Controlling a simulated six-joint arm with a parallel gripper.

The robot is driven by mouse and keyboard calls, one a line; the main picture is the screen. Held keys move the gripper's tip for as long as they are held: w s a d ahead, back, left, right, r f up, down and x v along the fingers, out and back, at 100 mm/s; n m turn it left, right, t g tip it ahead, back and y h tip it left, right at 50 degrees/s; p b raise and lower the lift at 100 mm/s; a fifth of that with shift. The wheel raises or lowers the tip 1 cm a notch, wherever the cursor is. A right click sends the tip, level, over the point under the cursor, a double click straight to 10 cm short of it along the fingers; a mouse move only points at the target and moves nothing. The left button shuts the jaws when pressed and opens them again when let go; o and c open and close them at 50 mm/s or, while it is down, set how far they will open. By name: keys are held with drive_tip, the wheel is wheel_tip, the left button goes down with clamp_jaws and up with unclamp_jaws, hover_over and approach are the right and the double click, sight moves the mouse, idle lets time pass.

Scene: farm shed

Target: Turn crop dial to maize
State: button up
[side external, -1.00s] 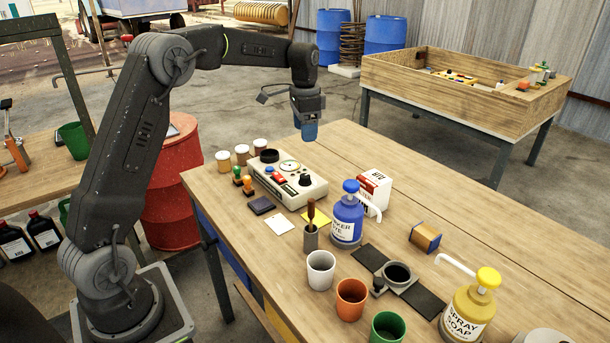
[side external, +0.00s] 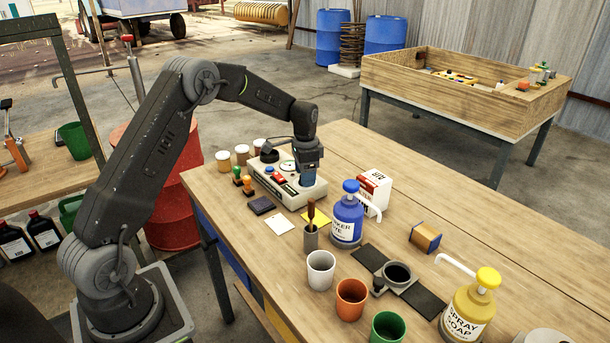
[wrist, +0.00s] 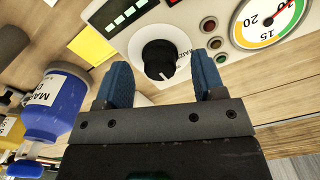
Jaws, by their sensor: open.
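The crop dial is a black knob (wrist: 159,58) with a white pointer line on a white round plate, seen in the wrist view. The dial sits on the cream tester box (side external: 268,173) on the wooden table. My gripper (side external: 308,180) points down over the right end of the box. In the wrist view its two blue fingers (wrist: 163,85) are apart, one on each side of the knob, with nothing held. In the side view my gripper hides the knob.
A blue pump bottle (side external: 347,218) and a white and red carton (side external: 374,190) stand close to the box. Small jars (side external: 242,154) are behind it; stamps (side external: 242,181) and a dark pad (side external: 262,205) are in front. Cups (side external: 321,270) stand nearer the camera. Table at back right is clear.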

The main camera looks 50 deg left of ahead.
drive_tip(key=shift+f, duration=0.45)
drive_tip(key=shift+c, duration=0.2)
drive_tip(key=c, duration=0.9)
drive_tip(key=shift+o, duration=0.2)
drive_tip(key=shift+n, duration=0.4)
drive_tip(key=n, duration=0.4)
drive_tip(key=shift+r+n, duration=0.1)
drive_tip(key=shift+n, duration=0.2)
drive_tip(key=n, duration=0.5)
drive_tip(key=shift+n, duration=0.4)
